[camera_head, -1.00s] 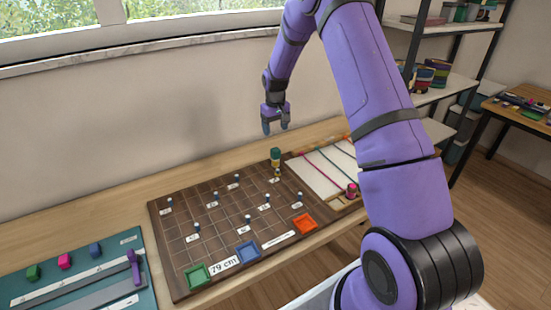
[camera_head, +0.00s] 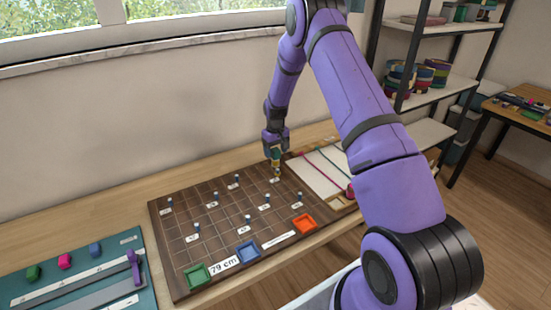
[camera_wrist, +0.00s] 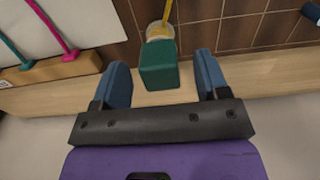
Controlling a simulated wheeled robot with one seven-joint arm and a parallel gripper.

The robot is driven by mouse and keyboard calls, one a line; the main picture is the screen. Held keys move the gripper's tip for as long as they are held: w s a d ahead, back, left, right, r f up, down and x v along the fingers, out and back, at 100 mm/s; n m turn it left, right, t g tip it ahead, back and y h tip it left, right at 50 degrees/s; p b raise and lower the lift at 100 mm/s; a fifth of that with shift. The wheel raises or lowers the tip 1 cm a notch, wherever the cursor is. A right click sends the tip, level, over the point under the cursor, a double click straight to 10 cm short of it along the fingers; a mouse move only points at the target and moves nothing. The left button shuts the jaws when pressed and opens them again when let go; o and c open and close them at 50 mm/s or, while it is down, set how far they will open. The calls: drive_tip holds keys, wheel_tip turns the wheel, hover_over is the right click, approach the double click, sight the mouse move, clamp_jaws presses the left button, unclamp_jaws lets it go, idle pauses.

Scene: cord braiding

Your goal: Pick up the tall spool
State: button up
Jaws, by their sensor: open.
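The tall spool (camera_wrist: 159,66) has a dark green top and stands at the back edge of the brown gridded board (camera_head: 185,238). In the wrist view a yellow strand runs from its lower part. My gripper (camera_head: 274,152) is lowered over the spool, pointing down. In the wrist view my gripper (camera_wrist: 163,80) is open, with one blue finger on each side of the green top. Gaps show between the fingers and the spool. In the head view the fingers hide much of the spool.
A white panel (camera_head: 318,180) with coloured cords lies right of the spool. Small pegs with labels stand across the board. Green (camera_head: 197,275), blue (camera_head: 248,252) and orange (camera_head: 304,224) trays line its front edge. The wall is behind.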

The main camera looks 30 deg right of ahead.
wheel_tip(320, 180, down, 3)
drive_tip(key=shift+r, duration=0.1)
drive_tip(key=c, duration=1.1)
drive_tip(key=shift+o, duration=0.2)
drive_tip(key=shift+r, duration=0.15)
drive_tip(key=shift+r, duration=0.5)
drive_tip(key=shift+s+a+r, duration=0.1)
drive_tip(key=shift+s+r, duration=0.2)
drive_tip(key=shift+r, duration=0.35)
drive_tip(key=shift+s+a+r, duration=0.1)
drive_tip(key=shift+s+r, duration=0.15)
drive_tip(key=shift+r, duration=0.35)
drive_tip(key=s+a+r, duration=0.1)
drive_tip(key=s+a, duration=0.2)
drive_tip(key=s, duration=1.1)
drive_tip(key=shift+s+a+r, duration=0.15)
drive_tip(key=shift+s+a, duration=0.05)
drive_tip(key=shift+a, duration=0.1)
